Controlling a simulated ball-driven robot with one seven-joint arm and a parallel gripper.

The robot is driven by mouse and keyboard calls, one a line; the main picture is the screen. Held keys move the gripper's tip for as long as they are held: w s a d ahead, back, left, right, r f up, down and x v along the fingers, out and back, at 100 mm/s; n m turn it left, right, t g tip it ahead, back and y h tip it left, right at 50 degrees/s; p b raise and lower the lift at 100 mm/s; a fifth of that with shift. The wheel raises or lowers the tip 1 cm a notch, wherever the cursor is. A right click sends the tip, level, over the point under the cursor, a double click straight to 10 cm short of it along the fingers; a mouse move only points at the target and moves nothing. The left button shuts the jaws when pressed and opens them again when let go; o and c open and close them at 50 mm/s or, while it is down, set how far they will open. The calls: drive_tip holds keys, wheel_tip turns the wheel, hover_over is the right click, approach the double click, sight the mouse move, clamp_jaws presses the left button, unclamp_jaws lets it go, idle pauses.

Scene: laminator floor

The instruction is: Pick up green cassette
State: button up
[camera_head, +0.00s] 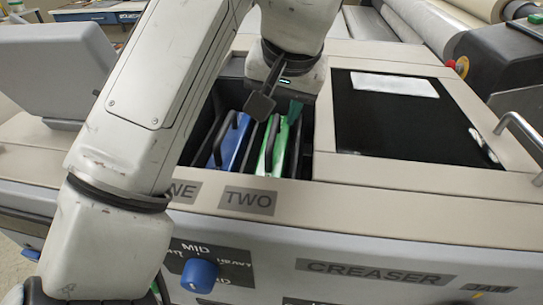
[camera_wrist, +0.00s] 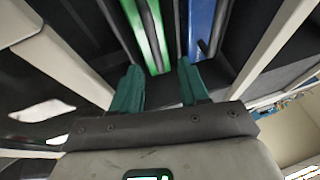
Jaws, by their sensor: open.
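The green cassette (camera_head: 279,150) stands in a dark open bay of the machine, above the label TWO, with a black handle along it. In the wrist view the green cassette (camera_wrist: 136,18) runs down from the top edge, and its lower end shows between my fingertips. My gripper (camera_head: 278,106) is over the bay, partly hiding the cassette's far end. In the wrist view my gripper (camera_wrist: 160,68) is open, with two teal fingers apart and nothing held. I cannot tell how far the fingertips are above the cassette.
A blue cassette (camera_head: 232,143) with a black handle stands just left of the green one; it also shows in the wrist view (camera_wrist: 201,22). Bay walls close in around both. A black panel (camera_head: 400,125) with a white sheet lies right. A blue knob (camera_head: 199,274) juts from the front.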

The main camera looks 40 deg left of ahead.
sight(274, 128)
drive_tip(key=shift+x, duration=1.05)
drive_tip(key=shift+d+p+x, duration=0.2)
drive_tip(key=shift+p+x, duration=0.35)
drive_tip(key=shift+x, duration=2.2)
drive_tip(key=shift+w, duration=0.1)
clamp_jaws()
